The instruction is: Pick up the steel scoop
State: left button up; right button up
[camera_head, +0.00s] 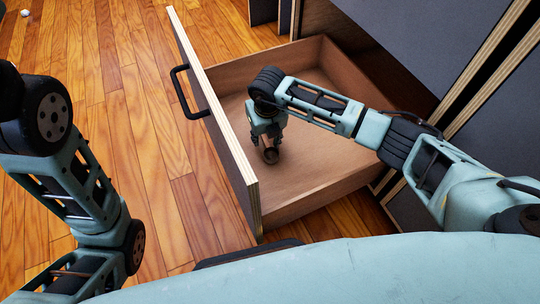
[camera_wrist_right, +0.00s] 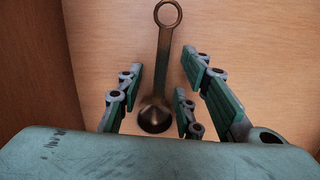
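The steel scoop (camera_wrist_right: 162,75) lies on the drawer floor in the right wrist view, its ring-ended handle pointing up the picture and its dark, rounded end near the fingers. In the head view a small dark part of the scoop (camera_head: 271,155) shows just below my right gripper (camera_head: 265,138). My right gripper is inside the open drawer, pointing down. In the right wrist view its fingers (camera_wrist_right: 162,98) are spread on both sides of the scoop, with gaps to it. My left arm is at the left of the head view, but its gripper is not visible.
The drawer (camera_head: 320,170) is pulled out, with a tall front panel (camera_head: 215,110) and a black handle (camera_head: 186,92). Dark cabinet fronts (camera_head: 415,40) stand behind it. The wooden floor (camera_head: 130,130) at left is mostly clear, with a small white object (camera_head: 25,13) far off.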

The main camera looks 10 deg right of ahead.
grip_shut()
dwell(0.3)
jog(key=shift+r, duration=0.15)
dwell(0.3)
